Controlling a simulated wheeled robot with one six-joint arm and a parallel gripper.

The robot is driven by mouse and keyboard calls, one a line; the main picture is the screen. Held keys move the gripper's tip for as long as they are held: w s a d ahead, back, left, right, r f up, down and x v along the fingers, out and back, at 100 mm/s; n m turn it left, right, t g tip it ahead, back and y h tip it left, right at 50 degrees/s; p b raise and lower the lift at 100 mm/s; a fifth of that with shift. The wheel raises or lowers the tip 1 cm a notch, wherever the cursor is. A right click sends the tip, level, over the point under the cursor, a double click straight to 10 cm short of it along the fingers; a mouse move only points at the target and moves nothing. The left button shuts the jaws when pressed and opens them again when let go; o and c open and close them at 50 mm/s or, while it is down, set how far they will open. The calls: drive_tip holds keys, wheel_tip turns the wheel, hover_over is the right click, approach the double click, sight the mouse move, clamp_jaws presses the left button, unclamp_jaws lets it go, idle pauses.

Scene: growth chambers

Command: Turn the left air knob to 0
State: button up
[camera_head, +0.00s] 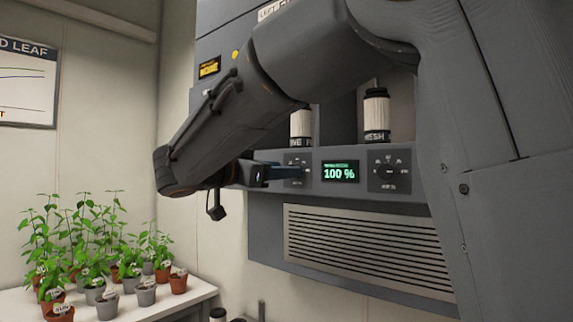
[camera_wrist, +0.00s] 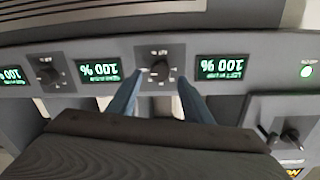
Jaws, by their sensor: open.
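In the wrist view, which is upside down, a dark round air knob (camera_wrist: 160,70) sits on a square plate between two lit displays. My gripper (camera_wrist: 162,80) is open, with one blue finger on each side of this knob; I cannot tell whether they touch it. The display (camera_wrist: 218,68) on the picture's right reads 100 % under small text that seems to begin with LEFT. In the head view my gripper (camera_head: 301,172) reaches the left knob plate (camera_head: 299,158) and hides most of its knob. The display (camera_head: 340,171) beside it reads 100 %.
A second knob (camera_head: 389,171) is right of the display. Labelled canisters (camera_head: 376,112) stand above the panel, and a slatted vent (camera_head: 365,250) lies below. Potted plants (camera_head: 105,300) stand on a white table at left. A black lever (camera_wrist: 290,137) is at the wrist view's lower right.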

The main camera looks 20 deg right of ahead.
drive_tip(key=shift+p+x, duration=0.35)
drive_tip(key=shift+x, duration=0.85)
drive_tip(key=shift+f, duration=0.1)
drive_tip(key=c, duration=1.1)
